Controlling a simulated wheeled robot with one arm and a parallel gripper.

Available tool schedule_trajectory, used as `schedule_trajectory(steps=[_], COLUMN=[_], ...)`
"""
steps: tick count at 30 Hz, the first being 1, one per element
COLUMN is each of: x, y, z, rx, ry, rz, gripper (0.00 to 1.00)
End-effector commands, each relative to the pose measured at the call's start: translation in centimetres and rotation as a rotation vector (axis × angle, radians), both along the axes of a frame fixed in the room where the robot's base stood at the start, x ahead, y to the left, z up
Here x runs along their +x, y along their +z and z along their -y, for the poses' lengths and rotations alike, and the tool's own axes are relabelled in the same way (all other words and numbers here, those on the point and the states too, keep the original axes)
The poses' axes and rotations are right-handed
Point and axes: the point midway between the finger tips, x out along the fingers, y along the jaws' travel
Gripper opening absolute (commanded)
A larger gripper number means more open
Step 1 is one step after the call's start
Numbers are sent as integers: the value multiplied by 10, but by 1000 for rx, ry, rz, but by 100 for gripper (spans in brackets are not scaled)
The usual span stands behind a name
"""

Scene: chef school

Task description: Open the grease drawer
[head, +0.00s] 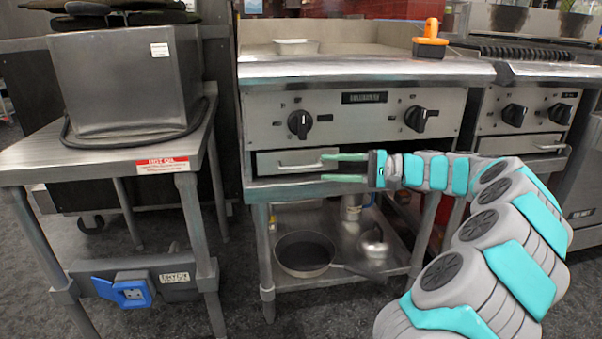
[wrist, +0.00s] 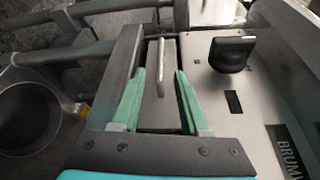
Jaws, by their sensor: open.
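The grease drawer (head: 290,162) is a narrow metal front with a bar handle (head: 299,167), low on the left of the griddle's front panel. It looks shut, nearly flush with the frame. My gripper (head: 328,168) comes in from the right, its green fingers one above the other, pointing left near the handle. In the wrist view the drawer front (wrist: 159,105) and its handle (wrist: 160,70) show between the two open fingers (wrist: 160,85). The handle lies near the fingertips; I cannot tell whether they touch it.
Control knobs (head: 300,123) stick out just above the drawer. A lower shelf holds a pan (head: 304,254) and a kettle (head: 373,243). A metal table (head: 100,165) stands on the left, with floor between. A second range (head: 528,112) stands on the right.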

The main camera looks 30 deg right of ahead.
Motion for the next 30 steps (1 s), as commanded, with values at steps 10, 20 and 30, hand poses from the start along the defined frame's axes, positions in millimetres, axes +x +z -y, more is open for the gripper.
schedule_trajectory(steps=[10, 20, 30], x=[30, 45, 45], y=[-5, -5, -5], z=[-43, -59, -59], rx=[-1, -3, -2], ry=[8, 3, 4], rz=[-3, -1, -1], gripper=[45, 45, 29])
